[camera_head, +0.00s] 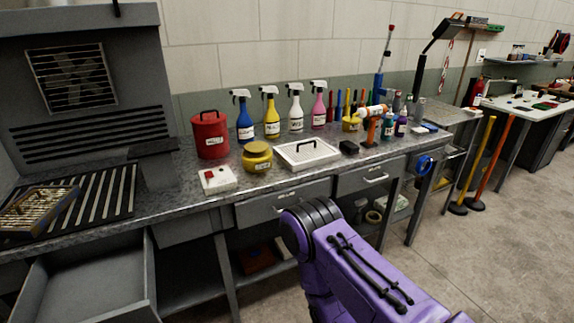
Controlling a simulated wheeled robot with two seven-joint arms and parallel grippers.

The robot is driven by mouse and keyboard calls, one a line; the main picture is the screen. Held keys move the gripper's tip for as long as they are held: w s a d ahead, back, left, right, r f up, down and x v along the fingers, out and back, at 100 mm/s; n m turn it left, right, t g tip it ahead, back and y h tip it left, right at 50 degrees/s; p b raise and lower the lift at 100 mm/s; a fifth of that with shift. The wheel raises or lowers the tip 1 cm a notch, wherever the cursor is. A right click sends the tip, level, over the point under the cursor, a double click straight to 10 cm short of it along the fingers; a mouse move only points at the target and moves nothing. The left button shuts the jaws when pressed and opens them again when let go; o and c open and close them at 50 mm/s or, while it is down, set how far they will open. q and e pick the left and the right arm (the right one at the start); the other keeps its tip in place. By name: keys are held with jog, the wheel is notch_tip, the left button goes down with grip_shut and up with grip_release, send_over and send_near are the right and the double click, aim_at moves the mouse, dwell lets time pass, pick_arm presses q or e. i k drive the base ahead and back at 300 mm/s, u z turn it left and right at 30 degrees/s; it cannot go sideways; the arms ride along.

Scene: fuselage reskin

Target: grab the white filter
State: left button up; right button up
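The white filter (293,160) is a flat, square, white perforated panel with a black handle on top. A purple arm of mine with a dark round joint comes in from the lower right and stands in front of the bench drawers, below and apart from the filter. Neither of my grippers shows.
A red canister (210,136), a yellow jar (257,157), a white box with a red button (217,180) and a black block (349,148) stand near the filter. Spray bottles (296,112) line the back. An open drawer (95,283) juts out at lower left.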

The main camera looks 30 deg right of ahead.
aim_at(307, 153)
jog(key=z, duration=1.1)
jog(key=i, duration=1.1)
jog(key=z, duration=1.9)
jog(key=i, duration=1.9)
jog(key=u, duration=2.25)
